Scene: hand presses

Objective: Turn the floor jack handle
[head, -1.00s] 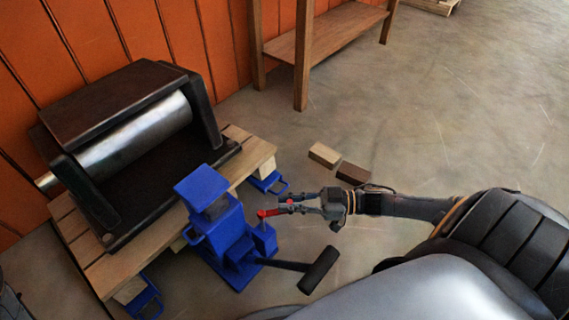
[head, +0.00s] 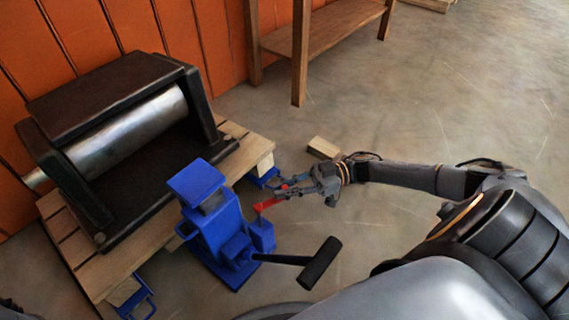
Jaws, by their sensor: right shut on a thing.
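The blue floor jack (head: 215,225) stands on the concrete floor against the front edge of the wooden pallet. A black-gripped lever (head: 321,263) sticks out from its base to the right. The fingertips partly hide that end. My left gripper is not in view.
A black press with a steel roller (head: 130,130) sits on the wooden pallet (head: 140,243). Other blue jack feet (head: 137,297) show at the pallet's edge. A wooden block (head: 323,148) lies on the floor behind my right arm. A wooden shelf (head: 325,32) stands at the back. Floor to the right is open.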

